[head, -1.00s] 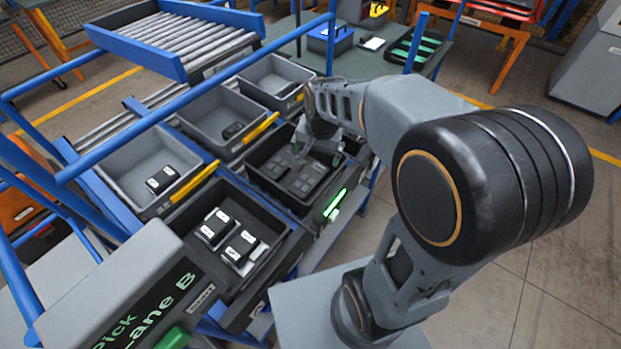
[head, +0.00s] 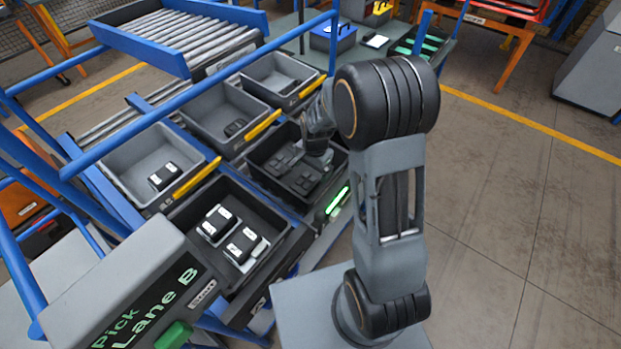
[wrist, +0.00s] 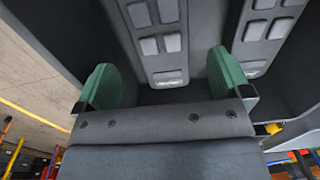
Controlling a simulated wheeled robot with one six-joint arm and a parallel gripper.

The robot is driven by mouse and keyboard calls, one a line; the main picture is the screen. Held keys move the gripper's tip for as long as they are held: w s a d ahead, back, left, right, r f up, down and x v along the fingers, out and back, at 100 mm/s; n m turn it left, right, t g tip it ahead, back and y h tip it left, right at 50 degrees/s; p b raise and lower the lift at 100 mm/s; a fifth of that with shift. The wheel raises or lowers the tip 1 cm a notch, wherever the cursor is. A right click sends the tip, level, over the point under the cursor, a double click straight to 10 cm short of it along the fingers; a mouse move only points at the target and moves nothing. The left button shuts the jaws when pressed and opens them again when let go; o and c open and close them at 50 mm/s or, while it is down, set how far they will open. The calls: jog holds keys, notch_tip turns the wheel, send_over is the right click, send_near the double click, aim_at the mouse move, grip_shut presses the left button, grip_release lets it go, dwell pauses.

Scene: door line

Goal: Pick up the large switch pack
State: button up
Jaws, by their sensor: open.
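In the wrist view my gripper (wrist: 164,84) is open, with green pads on its two fingers. A dark grey switch pack (wrist: 163,60) with light grey rockers lies ahead between the fingers; I cannot see the pads touching it. A second similar pack (wrist: 262,35) lies to the right, beyond the right finger. In the head view the dark packs (head: 287,168) lie in a black bin (head: 325,190) in the near row. My wrist is over that bin's far right side, and my arm hides the fingers there. I cannot tell which pack is the large one.
A near bin (head: 183,217) holds black-and-white packs. A blue rail (head: 200,95) crosses above the bins.

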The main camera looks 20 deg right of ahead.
aim_at(311, 176)
jog(key=shift+w+f+p, duration=0.15)
jog(key=shift+f+p, duration=0.05)
jog(key=shift+f, duration=1.15)
jog(key=shift+w+f+p, duration=0.1)
jog(key=shift+f+p, duration=0.05)
jog(key=shift+f, duration=1.15)
jog(key=c, duration=1.1)
